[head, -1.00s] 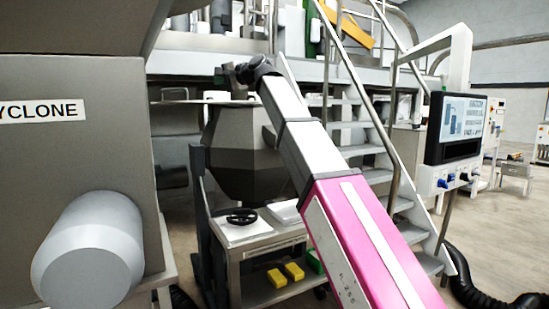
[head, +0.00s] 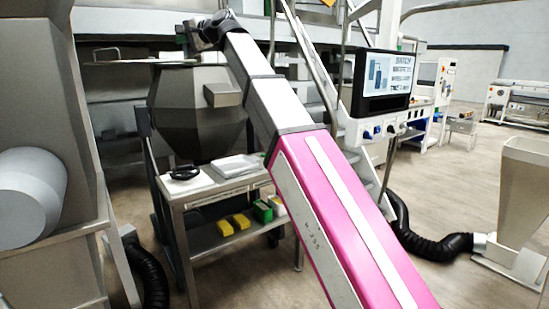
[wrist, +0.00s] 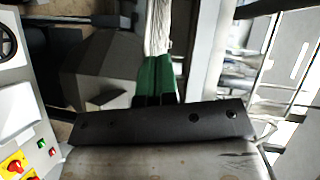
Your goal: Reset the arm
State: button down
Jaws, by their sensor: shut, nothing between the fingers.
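My arm rises from the lower right of the head view, pink near me, then white, and ends in a dark wrist. My gripper (head: 184,32) is at its far end, small and partly hidden by the wrist, above a dark many-sided drum. In the wrist view, the narrow green and black fingers of my gripper (wrist: 155,82) show close together beyond a black bar. They are shut with nothing held.
Stairs rise behind my arm. A control screen (head: 386,78) stands to the right. A black hose (head: 440,243) leads to a hopper (head: 525,190). Open floor lies at the right.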

jog(key=w+d+f+h, duration=0.25)
jog(key=d+f, duration=0.45)
jog(key=f, duration=0.8)
jog(key=w+d+f+g+h, duration=0.1)
jog(key=w+d+f+h, duration=0.15)
jog(key=d+f, duration=0.9)
jog(key=w+d+f+h, duration=0.2)
jog(key=d+f+h, duration=0.1)
jog(key=f, duration=1.6)
jog(key=s+d+f+g+h, duration=0.1)
jog(key=s+d+f, duration=0.2)
jog(key=d+f, duration=0.3)
jog(key=s+d+f+n+h, duration=0.1)
jog(key=s+d+f+h, duration=0.2)
jog(key=f, duration=0.5)
jog(key=s+d+f+g, duration=0.1)
jog(key=s+d+f, duration=0.2)
jog(key=d+f, duration=0.35)
jog(key=s+d+f+n+g+h, duration=0.1)
jog(key=s+d+f+g+h, duration=0.1)
jog(key=s+d+f, duration=0.9)
jog(key=s+f+g, duration=0.1)
jog(key=s+f, duration=0.2)
jog(key=shift+d+n+g+h, duration=0.3)
jog(key=shift+d+n, duration=0.05)
jog(key=shift+n, duration=0.05)
